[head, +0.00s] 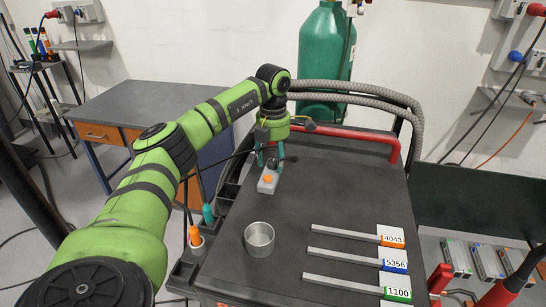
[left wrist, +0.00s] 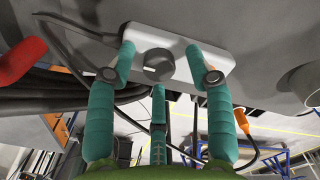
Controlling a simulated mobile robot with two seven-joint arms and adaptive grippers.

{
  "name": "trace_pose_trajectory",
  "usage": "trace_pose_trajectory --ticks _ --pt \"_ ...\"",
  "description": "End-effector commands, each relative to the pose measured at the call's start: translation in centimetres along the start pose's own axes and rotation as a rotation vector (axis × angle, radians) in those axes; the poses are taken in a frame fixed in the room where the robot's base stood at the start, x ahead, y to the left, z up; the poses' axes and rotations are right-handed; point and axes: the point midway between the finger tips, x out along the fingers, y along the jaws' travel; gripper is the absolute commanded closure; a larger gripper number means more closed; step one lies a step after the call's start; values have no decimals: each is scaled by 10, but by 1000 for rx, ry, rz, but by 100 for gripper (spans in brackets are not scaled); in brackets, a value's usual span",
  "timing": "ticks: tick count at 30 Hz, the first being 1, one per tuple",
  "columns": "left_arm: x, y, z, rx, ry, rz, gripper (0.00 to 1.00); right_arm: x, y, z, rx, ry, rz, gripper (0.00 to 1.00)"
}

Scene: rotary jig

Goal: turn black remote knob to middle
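The knob's pointer direction cannot be made out. My right gripper is not in view.
A metal cup (head: 259,239) stands on the cart top (head: 330,190) nearer the front. Several flat bars with numbered labels (head: 391,237) lie at the right. A red rail (head: 350,135) and grey hoses (head: 350,88) run behind. A green cylinder (head: 326,55) stands at the back.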

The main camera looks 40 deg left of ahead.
Motion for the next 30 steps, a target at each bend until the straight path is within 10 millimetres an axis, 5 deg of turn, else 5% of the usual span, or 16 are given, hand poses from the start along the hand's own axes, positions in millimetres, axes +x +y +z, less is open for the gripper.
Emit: trace_pose_trajectory --ticks 1,3,4,17,30 --pt "0 0 0 0 0 0 70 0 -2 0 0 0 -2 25" --pt "0 0 0 0 0 0 98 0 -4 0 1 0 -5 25" --pt "0 0 0 0 0 0 100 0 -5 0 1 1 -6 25" --pt "-1 0 0 49 2 0 100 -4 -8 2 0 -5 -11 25" --pt "-1 0 -1 384 3 -1 100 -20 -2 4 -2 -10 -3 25"
